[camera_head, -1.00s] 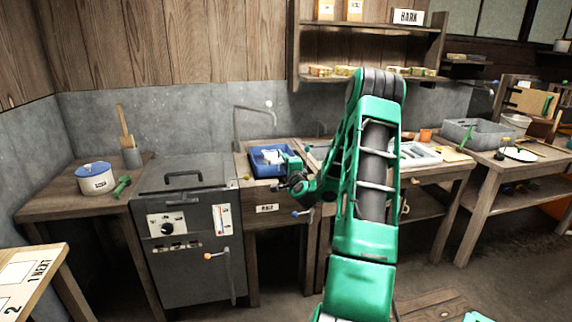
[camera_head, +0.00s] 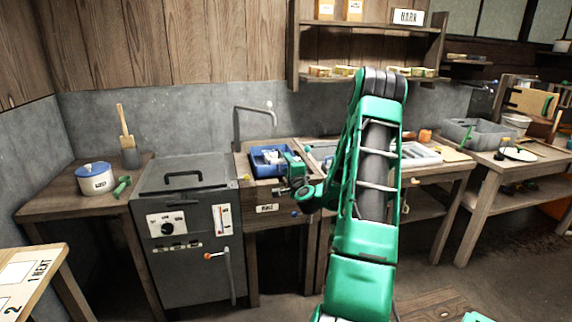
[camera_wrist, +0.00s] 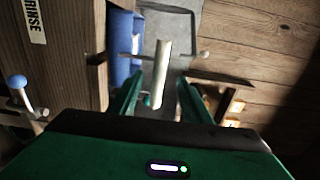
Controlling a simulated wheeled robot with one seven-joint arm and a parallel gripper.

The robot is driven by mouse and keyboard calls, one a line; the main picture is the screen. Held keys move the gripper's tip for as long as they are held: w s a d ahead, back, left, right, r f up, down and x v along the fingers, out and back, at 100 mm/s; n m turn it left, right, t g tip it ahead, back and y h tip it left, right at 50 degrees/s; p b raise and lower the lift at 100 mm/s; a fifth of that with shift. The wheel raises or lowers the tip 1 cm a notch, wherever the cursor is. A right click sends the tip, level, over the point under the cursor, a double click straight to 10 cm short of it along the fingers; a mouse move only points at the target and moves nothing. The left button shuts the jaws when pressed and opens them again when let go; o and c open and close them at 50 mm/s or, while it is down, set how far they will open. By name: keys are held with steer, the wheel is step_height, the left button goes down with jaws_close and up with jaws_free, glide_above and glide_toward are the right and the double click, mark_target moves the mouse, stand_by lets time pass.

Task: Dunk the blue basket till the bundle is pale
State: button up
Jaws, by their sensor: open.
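The blue basket (camera_head: 257,166) sits in the rinse basin at the bench, with pale white pieces (camera_head: 272,157) inside it. I cannot make out a separate bundle. My gripper (camera_head: 291,165) is at the basket's right side, and its green fingers partly hide that edge. In the wrist view, my gripper (camera_wrist: 160,98) is open, its fingers apart, with a pale metal bar showing between them. I cannot tell whether the bar is within the jaws or beyond them. Part of the blue basket (camera_wrist: 121,45) shows left of the fingers.
A tap (camera_head: 240,120) rises behind the basin. Left of it stands a grey lidded machine (camera_head: 185,180) with a dial and lever. A grey bin (camera_head: 470,133) stands far right.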

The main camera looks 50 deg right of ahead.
steer(key=v, duration=0.5)
steer(key=shift+s+a, duration=0.1)
steer(key=shift+s, duration=0.3)
stand_by(0.4)
